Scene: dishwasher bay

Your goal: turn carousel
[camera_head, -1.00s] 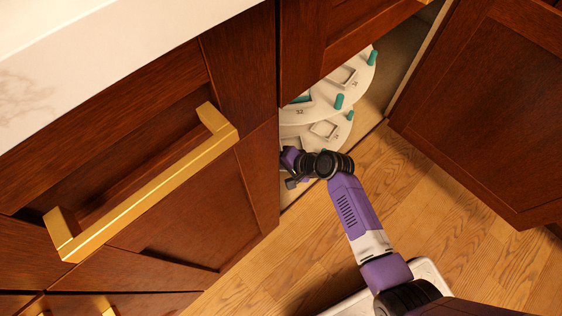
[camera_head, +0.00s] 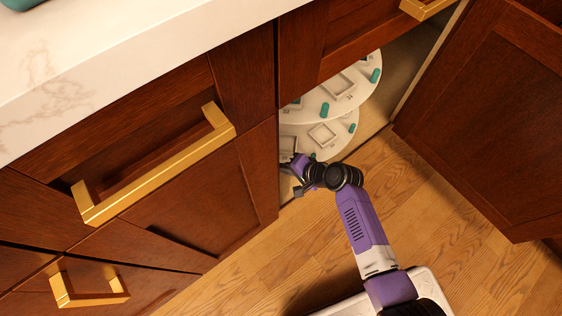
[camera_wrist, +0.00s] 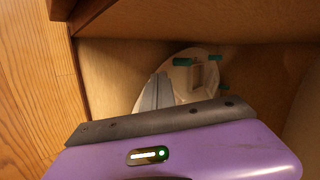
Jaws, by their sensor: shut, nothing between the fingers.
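The carousel has two white round tiers with teal pegs and square recesses, inside the open corner cabinet. Its upper tier (camera_head: 362,82) and lower tier (camera_head: 340,141) show in the head view; their left sides are hidden by the cabinet front. My gripper (camera_head: 290,172) is low in the cabinet opening, at the front left of the lower tier. In the wrist view, my gripper (camera_wrist: 158,92) is shut with nothing held and overlaps a white tier (camera_wrist: 182,80). I cannot tell whether it touches the carousel.
An open cabinet door (camera_head: 490,120) stands at the right. Closed wooden fronts with a gold handle (camera_head: 160,175) and a white countertop (camera_head: 110,70) are at the left. The wood floor (camera_head: 300,245) in front of the opening is clear beside my arm.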

